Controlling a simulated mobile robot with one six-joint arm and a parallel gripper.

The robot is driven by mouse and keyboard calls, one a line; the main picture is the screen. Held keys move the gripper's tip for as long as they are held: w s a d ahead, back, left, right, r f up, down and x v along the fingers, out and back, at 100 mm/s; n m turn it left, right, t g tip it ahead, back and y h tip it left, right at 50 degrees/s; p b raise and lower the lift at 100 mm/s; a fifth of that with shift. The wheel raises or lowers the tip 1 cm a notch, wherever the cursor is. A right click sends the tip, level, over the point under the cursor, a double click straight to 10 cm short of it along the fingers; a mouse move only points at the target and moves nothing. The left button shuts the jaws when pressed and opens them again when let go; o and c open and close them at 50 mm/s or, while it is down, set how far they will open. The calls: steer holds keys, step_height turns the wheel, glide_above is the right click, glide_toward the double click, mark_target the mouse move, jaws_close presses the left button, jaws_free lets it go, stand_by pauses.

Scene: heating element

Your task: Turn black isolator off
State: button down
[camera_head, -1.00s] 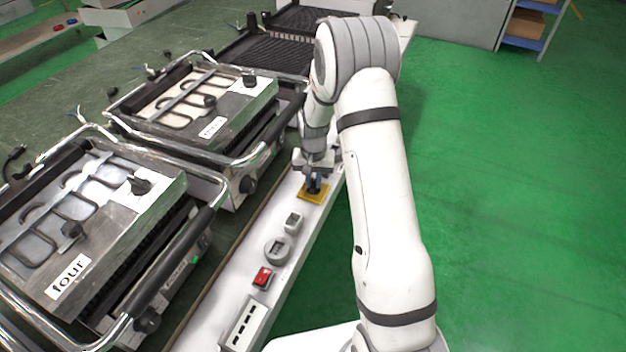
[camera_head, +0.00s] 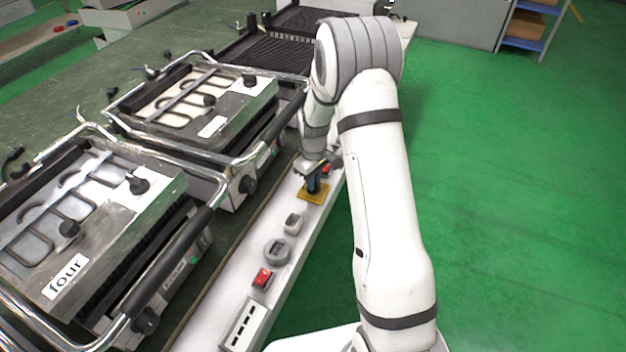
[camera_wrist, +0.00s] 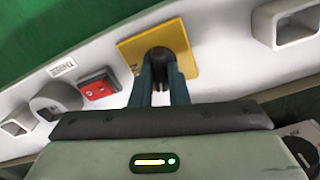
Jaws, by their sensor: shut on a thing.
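The black isolator (camera_wrist: 162,58) is a dark rotary knob on a yellow square plate (camera_head: 313,199), set on the white panel strip. The plate also shows in the wrist view (camera_wrist: 190,52). My gripper (camera_head: 313,186) is directly over the plate. In the wrist view its two fingers (camera_wrist: 160,80) point at the knob and are shut on it, one on each side. The fingers hide part of the knob, so its exact pointer angle cannot be told.
The white panel strip (camera_head: 215,318) carries a red switch (camera_head: 263,278), a round grey socket (camera_head: 277,251) and a small grey box (camera_head: 293,223). Another red switch shows in the wrist view (camera_wrist: 99,88). Hot-plate grills with metal handles (camera_head: 172,250) stand left. Green floor lies open on the right.

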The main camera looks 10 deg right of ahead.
steer(key=shift+w+r+n, duration=0.1)
steer(key=shift+n, duration=0.75)
steer(key=shift+w+r+n, duration=0.1)
steer(key=shift+n, duration=0.75)
steer(key=c, duration=1.8)
jaws_free()
steer(key=o, duration=0.4)
steer(key=shift+s+f, duration=0.1)
steer(key=shift+f, duration=0.05)
steer(key=shift+r+p, duration=0.4)
steer(key=shift+r, duration=3.5)
steer(key=shift+r, duration=0.1)
